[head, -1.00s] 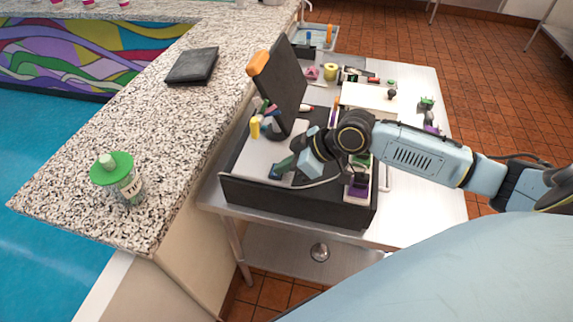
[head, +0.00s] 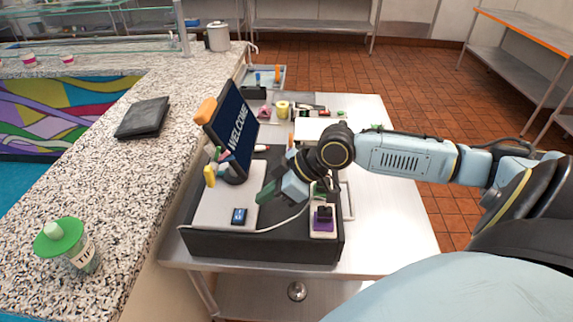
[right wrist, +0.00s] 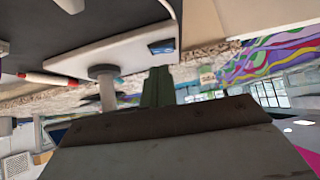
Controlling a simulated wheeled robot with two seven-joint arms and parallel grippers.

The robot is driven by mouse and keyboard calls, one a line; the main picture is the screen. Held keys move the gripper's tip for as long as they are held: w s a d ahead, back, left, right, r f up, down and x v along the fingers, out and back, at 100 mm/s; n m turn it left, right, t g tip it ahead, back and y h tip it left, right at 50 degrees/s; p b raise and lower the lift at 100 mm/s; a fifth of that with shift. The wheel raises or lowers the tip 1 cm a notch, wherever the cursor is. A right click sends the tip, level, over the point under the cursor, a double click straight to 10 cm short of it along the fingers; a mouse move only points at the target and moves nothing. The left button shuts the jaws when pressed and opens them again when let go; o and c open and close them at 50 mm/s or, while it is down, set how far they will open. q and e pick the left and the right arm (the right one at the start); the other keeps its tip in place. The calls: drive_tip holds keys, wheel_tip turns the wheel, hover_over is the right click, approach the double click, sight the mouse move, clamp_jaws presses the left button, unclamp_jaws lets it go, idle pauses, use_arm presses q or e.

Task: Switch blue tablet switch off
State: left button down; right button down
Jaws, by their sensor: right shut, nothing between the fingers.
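A tablet (head: 232,128) stands tilted on a stand, its dark blue screen reading "WELCOME". A small blue-and-black device (head: 239,215), seemingly the tablet switch, lies on the white board (head: 213,207) in front of it. It also shows in the right wrist view (right wrist: 162,46), near the edge of the white board. My right gripper (head: 265,193) has dark green fingers, shut and empty. In the head view its tips are to the right of and above the switch, apart from it. The fingers also show in the right wrist view (right wrist: 157,88). My left gripper is not in view.
The white board lies in a black tray (head: 262,247) with raised walls on a metal table (head: 390,215). A purple-and-black item (head: 323,217) stands at the tray's right. A granite counter (head: 110,180) with a green-lidded jar (head: 68,246) is at left.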

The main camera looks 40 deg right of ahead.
use_arm(q)
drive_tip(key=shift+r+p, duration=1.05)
drive_tip(key=shift+p, duration=0.05)
use_arm(e)
drive_tip(key=v, duration=0.7)
drive_tip(key=shift+r, duration=0.3)
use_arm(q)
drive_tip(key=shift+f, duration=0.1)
use_arm(e)
drive_tip(key=shift+a, duration=0.1)
